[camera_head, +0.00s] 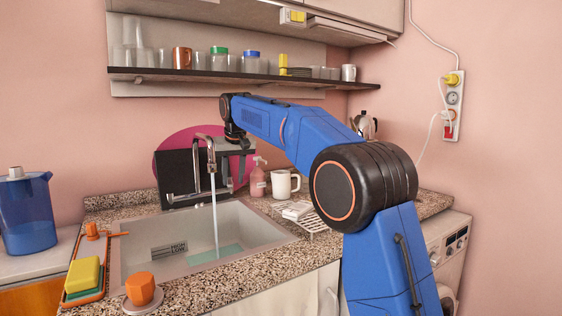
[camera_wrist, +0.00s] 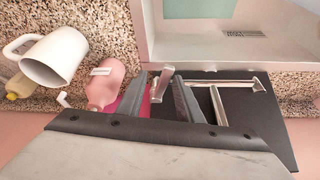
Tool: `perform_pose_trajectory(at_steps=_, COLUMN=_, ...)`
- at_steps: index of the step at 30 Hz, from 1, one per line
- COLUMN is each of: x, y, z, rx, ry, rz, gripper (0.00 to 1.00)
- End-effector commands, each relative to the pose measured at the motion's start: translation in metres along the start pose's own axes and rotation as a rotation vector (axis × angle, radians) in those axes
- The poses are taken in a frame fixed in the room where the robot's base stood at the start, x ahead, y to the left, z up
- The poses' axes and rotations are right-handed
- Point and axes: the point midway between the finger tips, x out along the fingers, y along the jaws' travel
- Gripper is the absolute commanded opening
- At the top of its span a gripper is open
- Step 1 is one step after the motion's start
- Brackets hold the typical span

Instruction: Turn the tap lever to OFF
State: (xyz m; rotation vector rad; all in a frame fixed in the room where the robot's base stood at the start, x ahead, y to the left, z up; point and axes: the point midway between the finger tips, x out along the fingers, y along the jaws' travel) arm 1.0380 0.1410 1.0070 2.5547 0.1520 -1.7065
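The chrome tap (camera_head: 203,141) stands at the back of the sink, and a stream of water (camera_head: 215,215) runs from its spout into the basin. In the wrist view the tap's silver lever (camera_wrist: 161,86) stands between the two grey fingers of my gripper (camera_wrist: 157,92). The fingers are apart, with a gap on each side of the lever; I cannot tell whether either touches it. The tap's pipe (camera_wrist: 238,83) lies to the right of the fingers. In the head view my gripper (camera_head: 229,180) points down beside the tap, and it hides the lever there.
The sink (camera_head: 130,245) is set in a speckled counter. A dark board (camera_head: 178,178) stands behind the tap. A pink soap bottle (camera_head: 258,178) and a white mug (camera_head: 285,185) stand close to the right of my gripper. A shelf (camera_head: 240,79) with cups hangs above.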

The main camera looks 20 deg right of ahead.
Motion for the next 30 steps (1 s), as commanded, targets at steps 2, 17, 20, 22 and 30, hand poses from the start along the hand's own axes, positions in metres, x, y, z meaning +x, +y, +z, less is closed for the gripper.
perform_pose_trajectory(at_steps=2, x=0.000, y=0.006, z=0.000, rx=-0.047, ry=0.000, rz=-0.020, gripper=0.33)
perform_pose_trajectory(at_steps=17, x=0.003, y=0.032, z=-0.006, rx=-0.370, ry=0.000, rz=-0.153, gripper=0.33)
perform_pose_trajectory(at_steps=20, x=0.004, y=0.036, z=-0.008, rx=-0.433, ry=-0.001, rz=-0.180, gripper=0.33)
perform_pose_trajectory(at_steps=22, x=0.005, y=0.039, z=-0.010, rx=-0.478, ry=0.000, rz=-0.199, gripper=0.33)
perform_pose_trajectory(at_steps=30, x=-0.039, y=0.046, z=-0.012, rx=-0.476, ry=0.002, rz=-0.196, gripper=0.33)
